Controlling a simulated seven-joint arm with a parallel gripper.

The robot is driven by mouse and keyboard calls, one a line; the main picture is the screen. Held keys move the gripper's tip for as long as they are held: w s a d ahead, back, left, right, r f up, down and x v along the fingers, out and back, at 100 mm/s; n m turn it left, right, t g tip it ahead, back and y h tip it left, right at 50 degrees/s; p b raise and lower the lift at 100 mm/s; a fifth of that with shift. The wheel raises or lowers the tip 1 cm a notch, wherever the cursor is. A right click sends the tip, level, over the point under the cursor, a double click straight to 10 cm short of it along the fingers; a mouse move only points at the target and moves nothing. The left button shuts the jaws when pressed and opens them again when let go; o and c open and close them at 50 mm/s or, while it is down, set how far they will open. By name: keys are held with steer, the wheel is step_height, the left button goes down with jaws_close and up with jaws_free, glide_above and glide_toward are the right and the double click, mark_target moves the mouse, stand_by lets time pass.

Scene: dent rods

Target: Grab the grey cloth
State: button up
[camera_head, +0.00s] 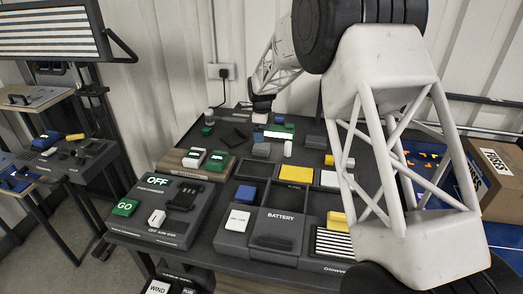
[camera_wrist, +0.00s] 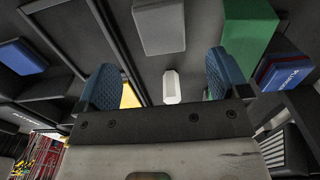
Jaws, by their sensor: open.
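I cannot make out any clearly soft, folded grey cloth. A plain grey block-like piece (camera_wrist: 160,27) lies ahead of the fingertips in the wrist view; I cannot tell whether it is the cloth. In the head view, a small grey piece (camera_head: 261,150) sits on the middle of the dark table, and a darker grey one (camera_head: 315,142) lies to its right. My gripper (camera_wrist: 160,78) has its two blue pads wide apart with nothing held between them. A white upright piece (camera_wrist: 172,88) shows beyond the gap. In the head view, the dark wrist end is above the table's back.
The dark table (camera_head: 195,262) carries a battery box (camera_head: 276,231), a blue block (camera_head: 246,194), a yellow panel (camera_head: 293,171) and a green GO button (camera_head: 125,207). A green block (camera_wrist: 248,25) stands close by the right finger. A cardboard box (camera_head: 497,180) is at the right.

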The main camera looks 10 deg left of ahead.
mark_target(261, 146)
steer(key=shift+a+f, duration=0.1)
steer(key=shift+a, duration=0.05)
steer(key=shift+f, duration=1.35)
steer(key=shift+w+f, duration=0.1)
steer(key=shift+f, duration=2.45)
steer(key=c, duration=1)
steer(key=shift+r, duration=0.1)
